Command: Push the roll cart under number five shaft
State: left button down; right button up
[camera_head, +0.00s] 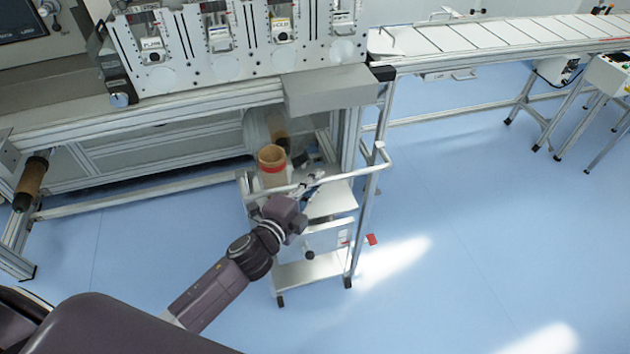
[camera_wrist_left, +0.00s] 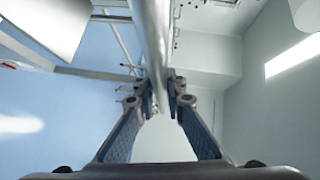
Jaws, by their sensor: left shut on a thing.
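The roll cart (camera_head: 318,268) is a silver metal frame on casters, beside the machine's front rail. My left gripper (camera_head: 312,180) is shut on the cart's handle bar. The left wrist view shows the bar (camera_wrist_left: 152,40) running between its two fingers (camera_wrist_left: 163,95). One shaft with a brown core (camera_head: 30,183) sticks out at the machine's lower left. Another shaft (camera_head: 278,130) shows behind the cart's roll, partly hidden. I cannot read any shaft numbers. My right gripper is not in view.
The machine (camera_head: 160,115) spans the back left, with a grey box (camera_head: 330,90) overhanging near the cart. A conveyor table (camera_head: 480,40) on legs runs to the right. The blue floor (camera_head: 450,210) is clear to the right. A small red item (camera_head: 371,239) shows by the cart.

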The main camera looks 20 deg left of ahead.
pick_arm(q)
jog(key=shift+w+a, duration=0.4)
jog(key=c, duration=2)
grip_release()
jog(key=shift+o, duration=0.2)
jog(key=v, duration=1.2)
